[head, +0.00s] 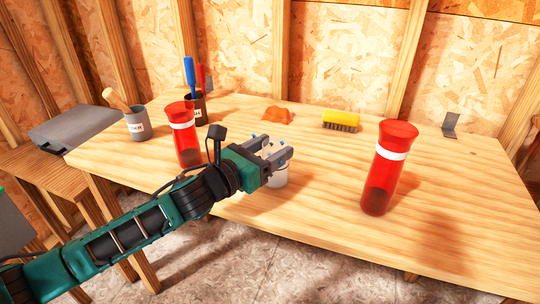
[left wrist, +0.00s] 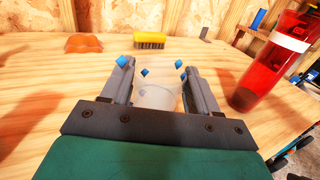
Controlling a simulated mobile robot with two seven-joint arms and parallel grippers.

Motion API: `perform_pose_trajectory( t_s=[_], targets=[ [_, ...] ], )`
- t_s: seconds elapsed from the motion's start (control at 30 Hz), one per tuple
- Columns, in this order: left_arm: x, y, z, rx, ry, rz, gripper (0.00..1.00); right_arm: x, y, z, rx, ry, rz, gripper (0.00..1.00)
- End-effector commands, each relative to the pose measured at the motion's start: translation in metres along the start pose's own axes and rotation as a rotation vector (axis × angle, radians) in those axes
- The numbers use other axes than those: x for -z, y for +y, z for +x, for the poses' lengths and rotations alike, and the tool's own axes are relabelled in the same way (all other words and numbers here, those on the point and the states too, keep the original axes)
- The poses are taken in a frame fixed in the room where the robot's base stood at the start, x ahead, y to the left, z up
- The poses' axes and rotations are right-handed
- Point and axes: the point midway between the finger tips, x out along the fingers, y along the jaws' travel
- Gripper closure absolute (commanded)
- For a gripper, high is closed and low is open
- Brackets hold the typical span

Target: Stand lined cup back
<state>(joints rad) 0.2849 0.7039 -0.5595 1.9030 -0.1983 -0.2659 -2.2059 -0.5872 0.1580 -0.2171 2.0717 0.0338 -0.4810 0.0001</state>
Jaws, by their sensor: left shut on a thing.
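A pale, whitish cup (head: 278,178) is between the fingers of my left gripper (head: 279,156), near the front edge of the wooden table. The gripper is shut on it. In the left wrist view the cup (left wrist: 157,95) shows between the two fingers and looks roughly upright. Its lower part is hidden by the gripper body. I cannot tell whether its base touches the table. Its lines cannot be made out. Small blue pieces show around the fingertips. My right gripper is not in view.
On the table (head: 320,205) stand two red bottles (head: 385,175) (head: 184,145), one on each side of the gripper. Behind are an orange lump (head: 278,115), a yellow brush (head: 341,119), a dark tool cup (head: 196,110) and a grey labelled cup (head: 137,125). The table between cup and right bottle is clear.

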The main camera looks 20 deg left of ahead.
Motion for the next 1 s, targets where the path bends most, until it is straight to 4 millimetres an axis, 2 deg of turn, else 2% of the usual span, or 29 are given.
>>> perform_pose_trajectory(
  t_s=[0.03,0.4,0.43,0.5,0.7,1.0],
  targets=[
    [0.0057,0.0002,-0.0001,-0.001,0.0,-0.001,0.73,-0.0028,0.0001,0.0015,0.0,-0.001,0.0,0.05],
    [0.0088,0.0004,0.0,-0.001,-0.001,0.003,0.73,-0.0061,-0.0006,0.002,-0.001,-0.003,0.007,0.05],
    [0.0088,0.0004,0.0,-0.001,0.0,0.003,0.39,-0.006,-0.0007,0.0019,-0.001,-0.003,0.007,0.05],
    [0.008,0.0004,0.0,-0.001,0.0,0.002,0.32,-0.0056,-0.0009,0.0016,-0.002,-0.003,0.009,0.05],
    [0.0079,0.0003,0.0,-0.001,0.0,0.002,0.15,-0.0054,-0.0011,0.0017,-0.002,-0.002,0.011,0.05],
    [0.0022,0.0002,0.0,0.0,-0.001,0.001,0.15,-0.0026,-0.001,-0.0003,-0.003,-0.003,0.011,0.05]
  ],
)
